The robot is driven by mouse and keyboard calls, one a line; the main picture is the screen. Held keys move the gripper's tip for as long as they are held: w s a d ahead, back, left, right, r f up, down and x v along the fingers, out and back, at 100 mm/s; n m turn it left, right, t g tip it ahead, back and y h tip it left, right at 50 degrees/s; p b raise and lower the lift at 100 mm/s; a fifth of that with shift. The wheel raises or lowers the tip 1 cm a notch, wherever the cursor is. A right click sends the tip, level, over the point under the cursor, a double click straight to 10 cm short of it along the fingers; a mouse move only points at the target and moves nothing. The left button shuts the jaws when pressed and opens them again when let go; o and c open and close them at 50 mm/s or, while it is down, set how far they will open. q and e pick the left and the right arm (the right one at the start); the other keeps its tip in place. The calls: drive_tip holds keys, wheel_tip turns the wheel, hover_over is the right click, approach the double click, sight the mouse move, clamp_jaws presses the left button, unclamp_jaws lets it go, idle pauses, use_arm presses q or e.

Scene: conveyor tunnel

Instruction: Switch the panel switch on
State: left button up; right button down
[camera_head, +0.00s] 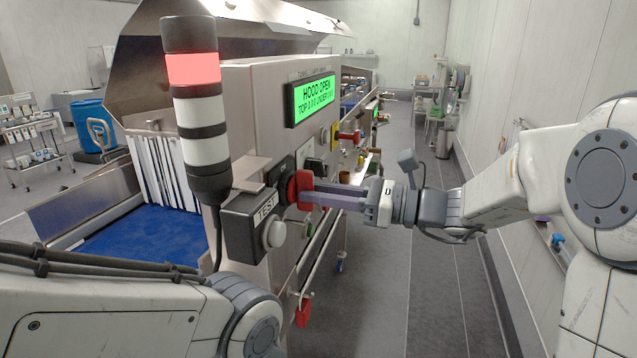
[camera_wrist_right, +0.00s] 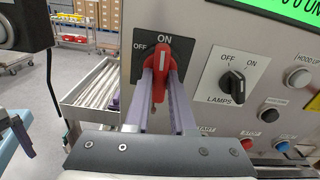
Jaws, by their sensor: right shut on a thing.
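The red switch handle (camera_wrist_right: 160,68) is on a black plate on the machine's panel, marked OFF at the left and ON at the top. The handle stands about upright, its upper end towards ON. My right gripper (camera_wrist_right: 160,88) is shut on this handle, one finger on each side. In the head view the red handle (camera_head: 301,187) is seen from the side, with the fingers of my right gripper (camera_head: 312,195) at it. My left arm crosses the bottom left of the head view; its gripper is not seen.
A black LAMPS switch (camera_wrist_right: 237,85) and several push buttons lie right of the handle. A TEST box (camera_head: 246,225) and a lit red signal tower (camera_head: 193,70) stand near it. The green display (camera_head: 314,98) reads HOOD OPEN.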

drive_tip(key=shift+m+p, duration=0.3)
drive_tip(key=shift+m, duration=0.2)
drive_tip(key=c, duration=0.8)
unclamp_jaws()
drive_tip(key=shift+o, duration=0.2)
drive_tip(key=b+v, duration=0.3)
drive_tip(key=v, duration=0.7)
drive_tip(key=shift+d, duration=0.25)
